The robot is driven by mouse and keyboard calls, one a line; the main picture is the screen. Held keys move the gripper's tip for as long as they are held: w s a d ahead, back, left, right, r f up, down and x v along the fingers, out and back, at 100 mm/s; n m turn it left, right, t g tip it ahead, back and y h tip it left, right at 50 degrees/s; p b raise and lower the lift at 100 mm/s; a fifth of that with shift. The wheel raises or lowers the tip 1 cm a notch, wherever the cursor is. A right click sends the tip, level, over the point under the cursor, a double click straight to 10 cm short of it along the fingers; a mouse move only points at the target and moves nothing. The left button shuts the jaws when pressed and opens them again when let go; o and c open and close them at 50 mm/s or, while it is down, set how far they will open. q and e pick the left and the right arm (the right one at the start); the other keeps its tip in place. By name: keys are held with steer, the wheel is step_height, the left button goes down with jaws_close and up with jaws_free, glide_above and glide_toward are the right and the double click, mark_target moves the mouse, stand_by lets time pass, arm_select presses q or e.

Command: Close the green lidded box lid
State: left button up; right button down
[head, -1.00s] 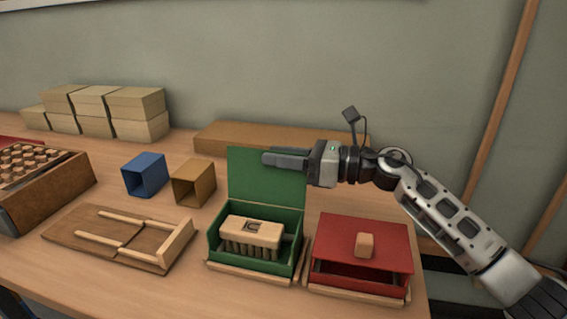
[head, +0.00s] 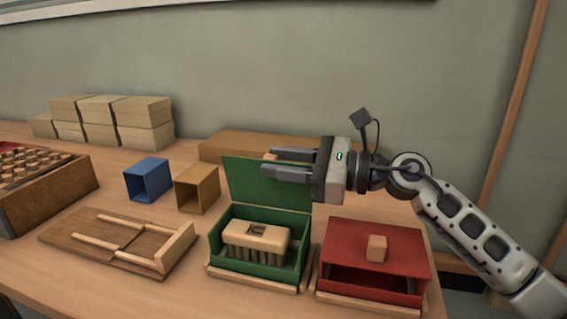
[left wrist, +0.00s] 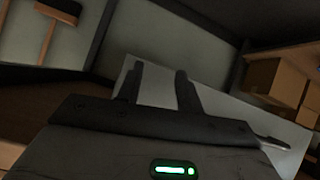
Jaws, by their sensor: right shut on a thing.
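The green lidded box (head: 258,269) stands near the table's front with its green lid (head: 252,187) raised at the back. A wooden brush block (head: 256,237) with pale bristle tufts below it sits inside. A small wooden knob (head: 270,156) shows just past the lid's top edge. My right gripper (head: 278,162) comes in from the right and is shut on the lid near its upper edge, one finger in front and one behind. My left gripper (left wrist: 160,85) shows only in the left wrist view, its fingers apart with nothing between them.
A red box (head: 373,262) with a knobbed lid stands close at the right. Blue (head: 147,179) and tan (head: 197,188) open holders and a wooden jig (head: 119,243) are at the left. A long wooden block (head: 235,147) lies behind, pale blocks (head: 108,121) farther back.

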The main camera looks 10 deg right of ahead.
steer(key=c, duration=1.1)
jaws_free()
arm_select(q)
steer(key=shift+s, duration=0.1)
arm_select(e)
steer(key=b+v, duration=0.2)
steer(key=v, duration=1.3)
steer(key=shift+s+d, duration=0.1)
steer(key=shift+d, duration=0.2)
arm_select(q)
steer(key=shift+g, duration=0.5)
steer(key=f, duration=0.2)
steer(key=d+f, duration=0.1)
steer(key=f, duration=0.1)
steer(key=shift+w+f, duration=0.1)
steer(key=shift+w, duration=0.1)
arm_select(e)
steer(key=shift+d, duration=0.2)
